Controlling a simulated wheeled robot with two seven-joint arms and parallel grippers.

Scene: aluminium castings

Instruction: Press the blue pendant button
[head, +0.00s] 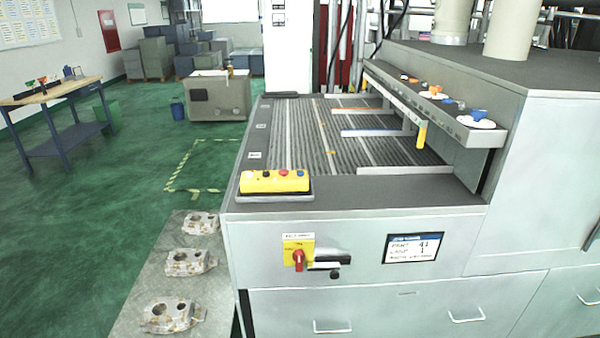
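A yellow pendant (275,186) lies on a dark grey pad at the near left corner of the machine's top. A row of small buttons runs along its upper face. The blue button (300,173) looks to be at the right end, beside a red button (283,172); the buttons are small and hard to make out. Nothing touches the pendant. Neither of my grippers shows in the head view.
A ribbed conveyor bed (300,140) lies behind the pendant, with a raised grey shelf (430,105) at its right. A red rotary switch (299,260) and a display (413,248) are on the front panel. Several castings (172,315) lie on a grey surface at lower left.

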